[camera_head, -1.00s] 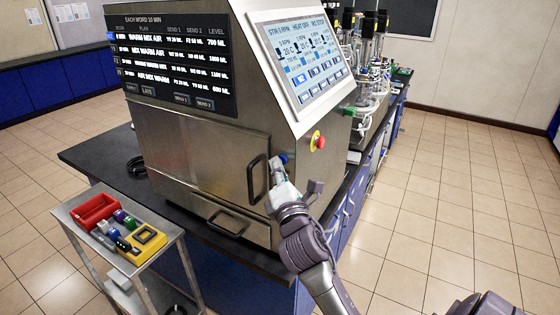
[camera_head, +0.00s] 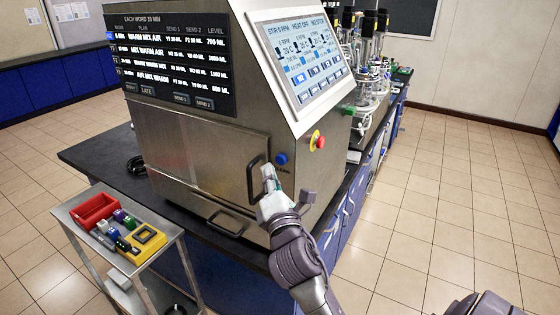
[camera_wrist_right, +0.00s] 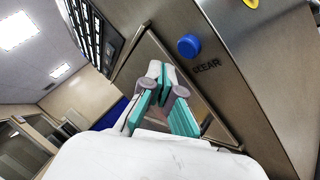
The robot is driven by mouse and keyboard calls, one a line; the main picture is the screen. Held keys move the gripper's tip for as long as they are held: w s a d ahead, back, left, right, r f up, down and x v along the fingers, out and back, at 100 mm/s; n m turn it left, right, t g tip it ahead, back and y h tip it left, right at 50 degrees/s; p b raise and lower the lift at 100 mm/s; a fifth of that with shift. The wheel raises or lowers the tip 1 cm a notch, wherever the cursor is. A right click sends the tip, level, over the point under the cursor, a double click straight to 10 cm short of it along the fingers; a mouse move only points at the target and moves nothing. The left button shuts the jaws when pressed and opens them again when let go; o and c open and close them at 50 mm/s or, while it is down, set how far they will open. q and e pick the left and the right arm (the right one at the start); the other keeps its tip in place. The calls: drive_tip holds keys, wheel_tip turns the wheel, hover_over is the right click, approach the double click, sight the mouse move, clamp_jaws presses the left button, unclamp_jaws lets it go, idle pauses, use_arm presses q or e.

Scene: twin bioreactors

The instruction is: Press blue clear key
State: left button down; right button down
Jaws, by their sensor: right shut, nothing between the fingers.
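The blue clear key (camera_head: 282,159) is a round button on the steel front panel of the machine, right of the door handle. In the right wrist view the blue key (camera_wrist_right: 189,45) shows fully, with dark lettering ending in "EAR" beside it. My right gripper (camera_head: 267,170) is shut and empty, below and left of the key in the head view, apart from it. In the wrist view the right gripper's fingertips (camera_wrist_right: 160,70) are together, left of and below the key. My left gripper is not in view.
A red and yellow emergency stop (camera_head: 317,140) sits right of the key. A door handle (camera_head: 256,178) is close to my right gripper. A small cart (camera_head: 75,203) with a red bin (camera_head: 94,211) stands at left. Tiled floor at right is clear.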

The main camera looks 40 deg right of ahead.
drive_tip(key=shift+s+a, duration=0.35)
drive_tip(key=shift+a, duration=0.45)
drive_tip(key=shift+s+a, duration=0.3)
drive_tip(key=shift+a, duration=0.5)
drive_tip(key=w+a+f+m+g+y+b, duration=0.1)
drive_tip(key=w+a+f+g+y, duration=0.1)
drive_tip(key=f, duration=1.1)
drive_tip(key=w+a+f+m+g+y+b, duration=0.1)
drive_tip(key=w+a+f+g+y, duration=0.15)
drive_tip(key=f, duration=1.05)
drive_tip(key=s+a+f+m+g+y+b, duration=0.15)
drive_tip(key=s+f, duration=0.35)
drive_tip(key=f, duration=0.7)
drive_tip(key=s+a+f+m+g+y, duration=0.1)
drive_tip(key=s+a+f+m+g, duration=0.2)
drive_tip(key=f, duration=0.9)
drive_tip(key=s+f+m+g+y+b, duration=0.15)
drive_tip(key=s+f+m+g, duration=0.4)
drive_tip(key=s+f, duration=1.3)
drive_tip(key=s+d+f+m+g, duration=0.1)
drive_tip(key=s+f, duration=0.3)
drive_tip(key=s, duration=0.6)
drive_tip(key=s+d+f+m+g+b, duration=0.1)
drive_tip(key=s+f+m, duration=0.3)
drive_tip(key=s, duration=0.7)
drive_tip(key=shift+f+g, duration=0.2)
drive_tip(key=shift+g, duration=0.55)
